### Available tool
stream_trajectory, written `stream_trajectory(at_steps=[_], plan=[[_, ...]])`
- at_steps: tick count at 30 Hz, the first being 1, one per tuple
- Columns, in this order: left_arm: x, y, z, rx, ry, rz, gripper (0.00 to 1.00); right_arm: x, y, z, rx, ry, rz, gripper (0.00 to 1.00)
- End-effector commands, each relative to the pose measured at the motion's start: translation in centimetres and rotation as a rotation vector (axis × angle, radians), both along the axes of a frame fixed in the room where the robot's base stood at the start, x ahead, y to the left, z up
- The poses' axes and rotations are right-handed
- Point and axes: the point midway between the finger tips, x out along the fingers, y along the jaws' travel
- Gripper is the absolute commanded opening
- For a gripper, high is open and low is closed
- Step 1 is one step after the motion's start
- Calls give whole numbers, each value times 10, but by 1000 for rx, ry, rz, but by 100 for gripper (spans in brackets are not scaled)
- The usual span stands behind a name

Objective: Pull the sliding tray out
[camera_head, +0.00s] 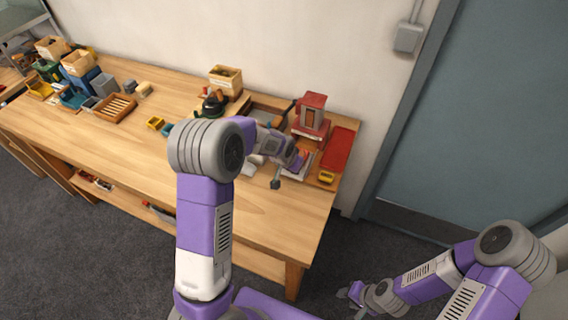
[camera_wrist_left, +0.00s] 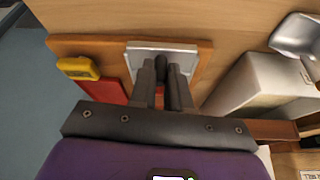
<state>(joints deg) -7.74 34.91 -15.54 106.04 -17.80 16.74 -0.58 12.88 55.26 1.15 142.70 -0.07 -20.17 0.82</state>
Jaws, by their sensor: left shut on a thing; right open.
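The sliding tray (camera_wrist_left: 160,45) is a pale grey, shallow tray at the foot of the red machine (camera_head: 311,115). In the head view the tray (camera_head: 291,178) shows just below my left wrist. My left gripper (camera_wrist_left: 161,72) reaches down over the tray, its two dark fingers close together on a dark handle (camera_wrist_left: 160,67) between them. The fingers hide part of the tray, and the head view hides most of this grip. My right gripper (camera_head: 351,294) is open and empty, low at the right, away from the table.
A red mat (camera_head: 338,148) and a yellow piece (camera_head: 326,177) lie right of the tray. A white container (camera_wrist_left: 258,85) and a metal scoop (camera_wrist_left: 298,35) are on its other side. Boxes and bins crowd the table's far left.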

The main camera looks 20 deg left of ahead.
Motion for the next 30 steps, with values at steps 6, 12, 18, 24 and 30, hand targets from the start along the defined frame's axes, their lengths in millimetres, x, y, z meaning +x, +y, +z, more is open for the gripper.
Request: stream_trajectory(at_steps=[6, 12, 18, 24, 30], plan=[[-4, 1, -2, 1, 14, 1, 18, 0, 0, 0, 0, 0, 0, 42], [-3, 2, -2, 1, 11, 3, 42, 0, 0, 0, 0, 0, 0, 42], [-3, 2, -1, 0, 8, 3, 42, 0, 0, 0, 0, 0, 0, 42], [-8, 3, 16, -1, 4, 4, 42, 0, 0, 3, 0, 0, 0, 42], [-22, 5, 48, -2, 5, 3, 42, 0, 0, 7, 0, 0, 0, 42]])
